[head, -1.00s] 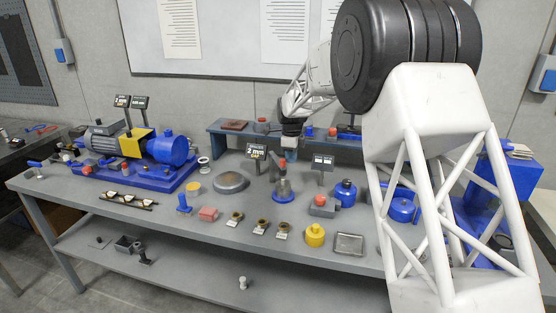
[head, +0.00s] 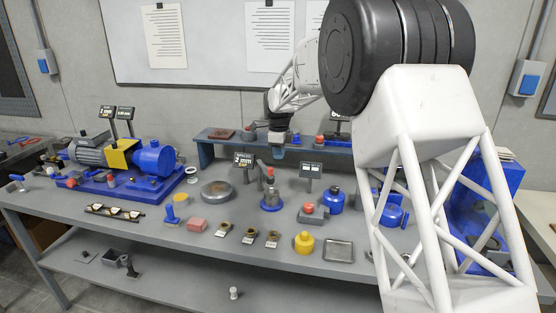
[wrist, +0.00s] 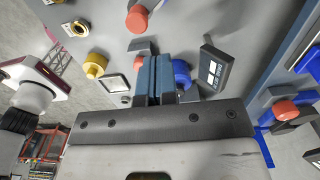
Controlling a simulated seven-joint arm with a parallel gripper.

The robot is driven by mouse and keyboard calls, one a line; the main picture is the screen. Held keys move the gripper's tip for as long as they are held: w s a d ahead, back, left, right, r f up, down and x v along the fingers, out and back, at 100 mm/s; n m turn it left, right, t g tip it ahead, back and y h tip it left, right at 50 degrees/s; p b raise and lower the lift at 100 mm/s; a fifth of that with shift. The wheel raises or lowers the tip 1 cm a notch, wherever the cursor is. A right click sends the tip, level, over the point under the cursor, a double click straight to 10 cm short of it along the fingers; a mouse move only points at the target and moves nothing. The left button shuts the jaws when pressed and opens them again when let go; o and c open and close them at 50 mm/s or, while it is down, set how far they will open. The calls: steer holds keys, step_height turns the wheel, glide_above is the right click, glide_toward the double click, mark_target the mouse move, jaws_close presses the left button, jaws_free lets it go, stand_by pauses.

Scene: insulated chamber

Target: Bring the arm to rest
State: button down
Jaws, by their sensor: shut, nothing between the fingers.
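My arm reaches from the right of the head view over the workbench (head: 205,242). My gripper (head: 277,152) is above the back part of the bench, in front of the raised shelf (head: 215,146). In the wrist view, its two blue-grey fingers (wrist: 155,73) are pressed together with nothing between them. Past the fingertips, the wrist view shows the bench top with a yellow jar (wrist: 95,65), a red-topped part (wrist: 137,19) and a small dark display (wrist: 215,70). The exact gap between the fingertips and the bench is unclear.
A blue pump assembly (head: 155,158) stands at the bench's left. A round grey disc (head: 216,191), a blue-based part (head: 271,203), a yellow jar (head: 304,243) and a square tray (head: 338,250) are spread across it. A whiteboard (head: 210,60) hangs behind.

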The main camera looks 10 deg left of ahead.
steer(key=s+d+r+n+t, duration=0.1)
steer(key=s+d+r+n, duration=0.3)
steer(key=s+d+r, duration=0.55)
steer(key=s+d+r+n, duration=0.4)
steer(key=s+d, duration=1)
steer(key=d, duration=0.1)
steer(key=s+d+f+n, duration=0.2)
steer(key=s+d+n, duration=0.1)
steer(key=s, duration=0.8)
steer(key=s+d+f+n+t, duration=0.1)
steer(key=s+d+f+n, duration=0.1)
steer(key=s+d, duration=0.4)
steer(key=s+d+f+n, duration=0.3)
steer(key=s+d+n, duration=0.1)
steer(key=s, duration=1.2)
steer(key=shift+s+d+n+t, duration=0.3)
steer(key=shift+s+d+n, duration=0.1)
steer(key=shift+d, duration=0.35)
steer(key=shift+w, duration=0.1)
